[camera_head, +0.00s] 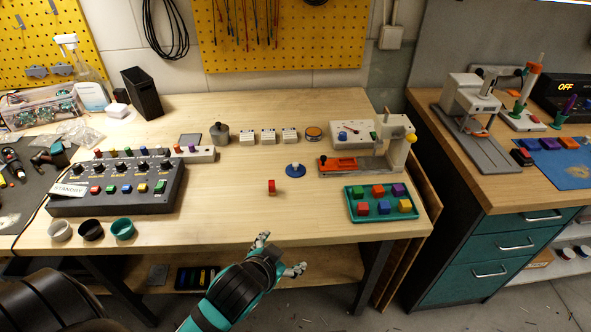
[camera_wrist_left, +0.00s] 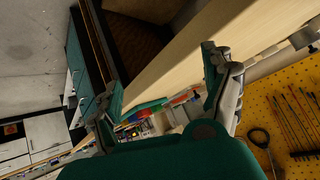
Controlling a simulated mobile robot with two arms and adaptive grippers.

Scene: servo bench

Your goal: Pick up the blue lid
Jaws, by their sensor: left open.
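The blue lid (camera_head: 295,170) lies flat on the wooden workbench (camera_head: 240,220), a small round disc with a knob on top. It is right of the middle of the bench. My left gripper (camera_head: 283,253) is at the front edge of the bench, nearer to me than the lid, with its fingers spread and nothing between them. In the left wrist view the open fingers (camera_wrist_left: 162,72) also show, with bench wood beyond; I cannot make out the lid there. My right gripper is not in view.
A red block (camera_head: 271,187) stands just left of and nearer than the lid. A teal tray (camera_head: 356,212) of coloured blocks is to the right, with an orange-based fixture (camera_head: 338,164) behind. A dark control box (camera_head: 117,205) and several cups are left. The bench front middle is clear.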

